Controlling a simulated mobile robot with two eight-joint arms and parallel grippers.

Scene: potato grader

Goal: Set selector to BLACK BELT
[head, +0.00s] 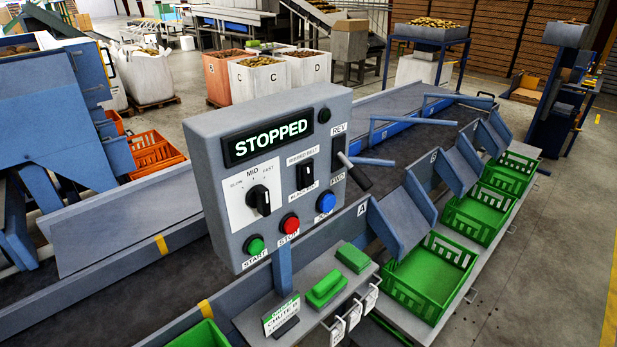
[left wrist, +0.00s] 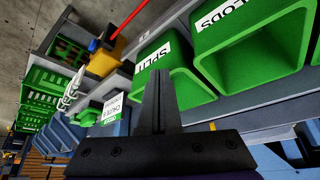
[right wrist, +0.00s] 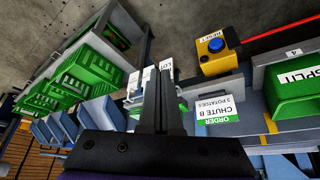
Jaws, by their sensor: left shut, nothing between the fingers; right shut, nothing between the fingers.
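The grey control panel (head: 278,165) stands in the middle of the head view, its display (head: 267,141) reading STOPPED. Which way the selector points is unclear. My left gripper (left wrist: 160,100) is shut and empty in the left wrist view. My right gripper (right wrist: 160,98) is shut and empty in the right wrist view. Neither gripper shows in the head view.
Green START (head: 254,245), red STOP (head: 290,223) and blue (head: 325,202) buttons line the panel's lower edge. A black-handled lever (head: 354,170) sticks out at its right. Green crates (head: 430,277) stand along the conveyor (head: 390,105).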

